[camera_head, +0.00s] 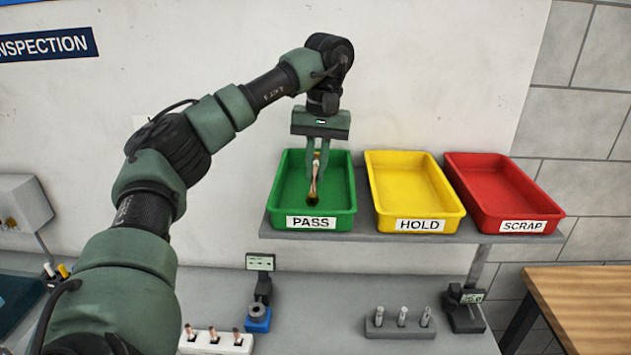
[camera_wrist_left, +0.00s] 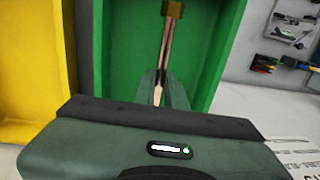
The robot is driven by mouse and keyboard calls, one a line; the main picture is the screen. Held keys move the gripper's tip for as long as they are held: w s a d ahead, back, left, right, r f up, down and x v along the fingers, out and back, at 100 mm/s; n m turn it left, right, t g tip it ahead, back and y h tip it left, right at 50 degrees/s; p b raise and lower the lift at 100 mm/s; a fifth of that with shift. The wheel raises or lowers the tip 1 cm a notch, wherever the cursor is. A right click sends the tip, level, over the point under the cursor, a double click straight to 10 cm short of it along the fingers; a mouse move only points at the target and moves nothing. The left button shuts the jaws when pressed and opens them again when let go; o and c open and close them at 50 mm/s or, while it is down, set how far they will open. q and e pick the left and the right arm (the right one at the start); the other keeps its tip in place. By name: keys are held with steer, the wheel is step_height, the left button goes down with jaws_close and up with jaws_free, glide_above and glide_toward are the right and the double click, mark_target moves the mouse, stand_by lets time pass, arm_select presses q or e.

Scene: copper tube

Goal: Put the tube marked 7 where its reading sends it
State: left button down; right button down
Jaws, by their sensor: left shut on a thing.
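My left gripper (camera_head: 317,170) points down over the green PASS tray (camera_head: 340,210) and is shut on a copper tube (camera_head: 313,182). In the left wrist view, the tube (camera_wrist_left: 167,45) runs out from between the fingers (camera_wrist_left: 160,90) with a brass-coloured end piece, and green tray walls (camera_wrist_left: 218,50) show on both sides. I cannot tell whether the tube touches the tray floor. No number is readable on it. The yellow HOLD tray (camera_head: 410,190) and the red SCRAP tray (camera_head: 500,190) stand to the right and look empty. My right gripper is not in view.
Below the tray shelf (camera_head: 380,237), a white rack (camera_head: 205,345) holds several copper tubes. A gauge with a small display (camera_head: 260,263) stands beside it. A grey block (camera_head: 385,331) holds grey pins near a second gauge (camera_head: 466,305). A wooden table (camera_head: 590,310) is at the right.

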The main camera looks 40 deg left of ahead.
mark_target(316, 175)
arm_select(q)
step_height(316, 175, down, 3)
steer(key=shift+w+a+f, duration=0.1)
steer(key=shift+f, duration=0.05)
steer(key=c, duration=1.5)
jaws_free()
steer(key=r, duration=0.8)
steer(key=d+r, duration=0.1)
steer(key=r, duration=0.3)
steer(key=shift+w, duration=0.3)
